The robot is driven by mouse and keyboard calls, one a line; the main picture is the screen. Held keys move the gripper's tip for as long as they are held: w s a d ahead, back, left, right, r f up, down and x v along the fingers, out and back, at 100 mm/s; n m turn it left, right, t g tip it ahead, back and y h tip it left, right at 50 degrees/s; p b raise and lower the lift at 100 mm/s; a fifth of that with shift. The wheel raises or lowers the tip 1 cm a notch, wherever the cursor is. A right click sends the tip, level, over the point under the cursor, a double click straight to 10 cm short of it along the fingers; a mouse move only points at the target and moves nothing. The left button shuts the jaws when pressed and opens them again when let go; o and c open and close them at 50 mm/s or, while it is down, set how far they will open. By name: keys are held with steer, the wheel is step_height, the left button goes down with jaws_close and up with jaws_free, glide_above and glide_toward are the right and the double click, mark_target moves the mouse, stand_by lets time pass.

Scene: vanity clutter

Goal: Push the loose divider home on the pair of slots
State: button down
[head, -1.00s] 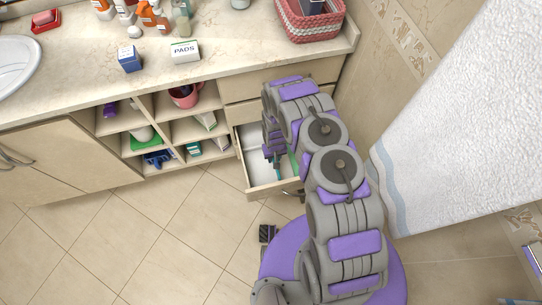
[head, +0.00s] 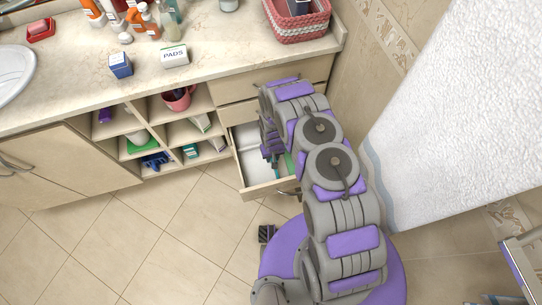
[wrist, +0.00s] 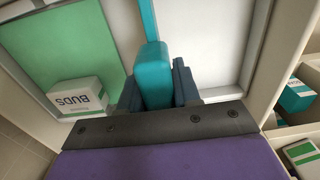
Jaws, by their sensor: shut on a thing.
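The open drawer (head: 270,189) shows in the head view, partly covered by my arm. In the wrist view my gripper (wrist: 157,92) is shut on the teal divider (wrist: 153,72), with one dark finger on each side of its thick top part. A thinner teal strip (wrist: 148,20) runs on from it along the drawer, between a green-floored compartment (wrist: 75,45) and a white-floored compartment (wrist: 205,40). In the head view my gripper (head: 270,156) is down inside the drawer. The pair of slots and the divider's lower edge are hidden, so I cannot tell how it sits in them.
Open shelves (head: 190,130) with several items stand left of the drawer. A towel (head: 450,120) hangs at the right. The tiled floor (head: 130,240) at the left is clear.

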steer(key=shift+a+p, duration=0.45)
steer(key=shift+a, duration=0.25)
steer(key=shift+d, duration=0.9)
steer(key=shift+a+f, duration=0.1)
steer(key=shift+a, duration=0.6)
steer(key=shift+d, duration=0.15)
steer(key=shift+d+b, duration=0.15)
steer(key=shift+b, duration=0.2)
steer(key=shift+a+b, duration=0.3)
steer(key=shift+a, duration=0.35)
steer(key=shift+d, duration=0.25)
steer(key=shift+a, duration=0.4)
